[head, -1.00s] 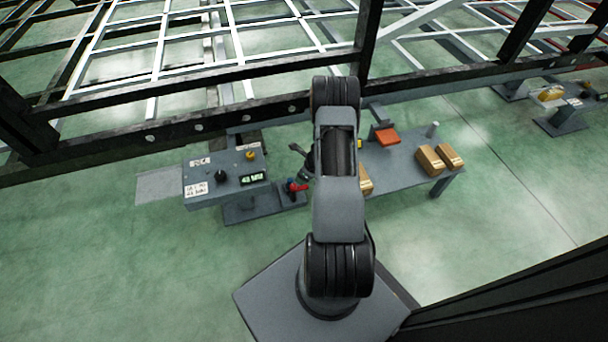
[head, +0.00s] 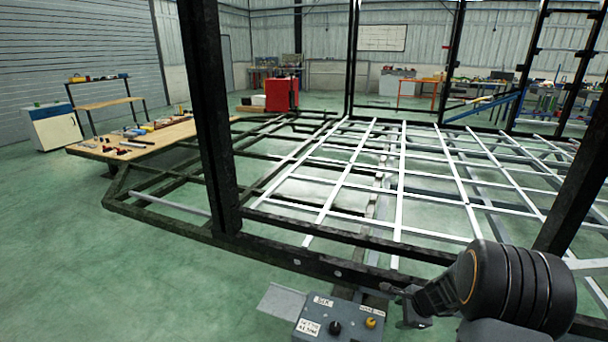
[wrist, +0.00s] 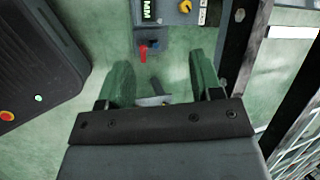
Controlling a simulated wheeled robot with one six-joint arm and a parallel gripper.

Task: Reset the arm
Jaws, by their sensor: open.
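My arm shows at the bottom right of the head view, with dark ringed joints. My gripper (wrist: 160,62) is open in the wrist view, its two fingers apart over the green floor. Nothing is clearly held; a small dark piece shows low between the fingers, too unclear to name. In the head view the gripper end is at the lower right near the chassis rail, and its jaws are too small there to judge.
A grey control box (head: 338,320) with knobs stands below the chassis frame (head: 300,262). A red lever (wrist: 143,52) shows ahead of the fingers. A dark post (head: 212,120) rises at left. A wooden workbench (head: 150,138) holds tools. Open floor lies at left.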

